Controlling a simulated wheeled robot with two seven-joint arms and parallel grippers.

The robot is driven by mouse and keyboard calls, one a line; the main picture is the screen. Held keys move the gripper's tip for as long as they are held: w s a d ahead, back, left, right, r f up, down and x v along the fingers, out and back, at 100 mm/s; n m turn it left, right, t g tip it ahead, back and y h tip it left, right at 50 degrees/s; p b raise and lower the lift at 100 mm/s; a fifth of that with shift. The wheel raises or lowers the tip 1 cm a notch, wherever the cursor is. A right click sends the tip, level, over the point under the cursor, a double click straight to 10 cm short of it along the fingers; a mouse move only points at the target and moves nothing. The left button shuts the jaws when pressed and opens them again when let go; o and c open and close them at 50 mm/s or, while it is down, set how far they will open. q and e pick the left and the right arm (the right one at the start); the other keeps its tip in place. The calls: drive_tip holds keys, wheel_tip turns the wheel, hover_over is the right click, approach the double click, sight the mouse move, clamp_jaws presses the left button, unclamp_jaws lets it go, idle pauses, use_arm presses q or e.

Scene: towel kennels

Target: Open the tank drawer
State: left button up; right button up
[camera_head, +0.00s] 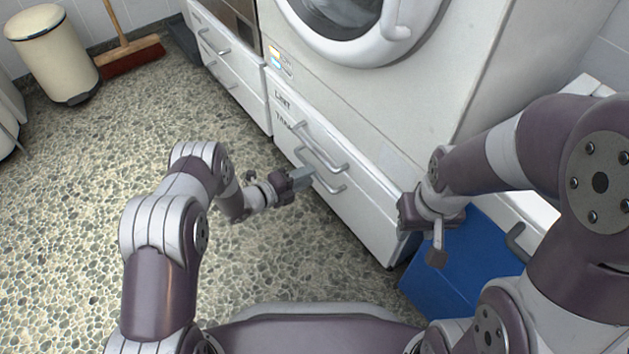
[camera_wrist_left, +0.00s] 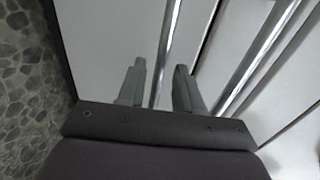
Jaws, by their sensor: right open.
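The white tank drawer (camera_head: 362,218) is the lower front under the machine, with a metal bar handle (camera_head: 330,186). The lint drawer's handle (camera_head: 322,150) is just above it. Both drawers look shut. My left gripper (camera_head: 303,179) is at the tank handle. In the left wrist view its two fingers (camera_wrist_left: 160,85) stand apart on either side of the tank handle bar (camera_wrist_left: 168,45), with gaps visible. The other bar (camera_wrist_left: 262,55) lies to the right, outside the fingers. My right gripper (camera_head: 422,236) is open and empty, near the drawer unit's right end.
A blue box (camera_head: 455,270) stands on the floor right of the drawer unit, below my right gripper. The pebbled floor (camera_head: 90,210) in front of the drawers is clear. A cream bin (camera_head: 55,55) and a broom (camera_head: 130,55) are at the far left.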

use_arm(q)
drive_tip(key=b+x, duration=0.1)
drive_tip(key=x, duration=0.2)
drive_tip(key=shift+w+d, duration=0.2)
use_arm(e)
wheel_tip(320, 180, down, 2)
drive_tip(key=shift+f, duration=0.1)
